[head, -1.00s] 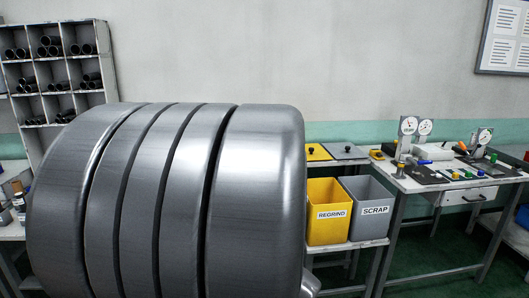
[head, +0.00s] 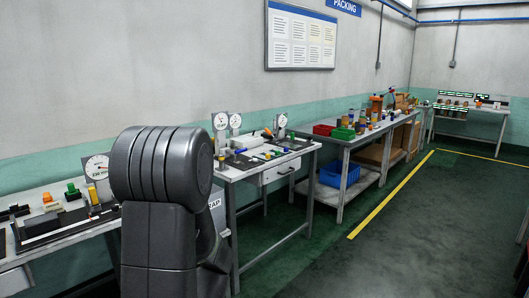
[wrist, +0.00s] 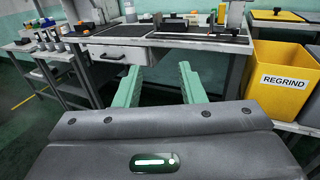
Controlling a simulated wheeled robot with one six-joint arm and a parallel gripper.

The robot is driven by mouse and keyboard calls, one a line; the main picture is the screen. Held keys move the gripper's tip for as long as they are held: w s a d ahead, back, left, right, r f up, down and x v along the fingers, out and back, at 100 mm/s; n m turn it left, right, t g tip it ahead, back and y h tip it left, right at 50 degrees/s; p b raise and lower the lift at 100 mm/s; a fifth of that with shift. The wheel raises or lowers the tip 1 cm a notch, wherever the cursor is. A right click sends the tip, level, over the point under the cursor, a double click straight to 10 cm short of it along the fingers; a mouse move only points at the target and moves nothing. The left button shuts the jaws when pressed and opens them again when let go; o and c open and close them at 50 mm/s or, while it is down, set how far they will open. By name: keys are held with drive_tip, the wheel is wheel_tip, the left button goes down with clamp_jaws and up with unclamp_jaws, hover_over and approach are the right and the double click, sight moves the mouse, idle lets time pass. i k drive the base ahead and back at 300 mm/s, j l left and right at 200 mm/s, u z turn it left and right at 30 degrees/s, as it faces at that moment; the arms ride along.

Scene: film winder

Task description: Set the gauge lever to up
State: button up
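In the head view, several round-dial gauges stand on the benches: one (head: 97,168) on the near left bench, and a pair (head: 221,121) and another gauge (head: 282,121) on the middle bench (head: 268,163). They are small, and I cannot tell which part is the gauge lever or how it is set. My gripper (wrist: 160,82) shows in the wrist view as two green fingers, apart and empty, in front of a bench with a drawer (wrist: 118,55). It touches nothing that I can see. My arm hides part of the benches in the head view.
A yellow REGRIND bin (wrist: 284,82) stands at the right in the wrist view. In the head view, a farther bench (head: 345,137) holds red and green trays, with a blue crate (head: 339,174) below. The floor at right (head: 430,230) is clear.

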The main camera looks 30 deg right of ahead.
sight(232, 153)
drive_tip(key=i+l+z, duration=0.25)
drive_tip(key=i+l, duration=0.15)
drive_tip(key=i+l+z, duration=0.55)
drive_tip(key=i, duration=0.35)
drive_tip(key=i+l, duration=0.2)
drive_tip(key=i, duration=0.35)
drive_tip(key=i+l, duration=0.2)
drive_tip(key=i, duration=0.35)
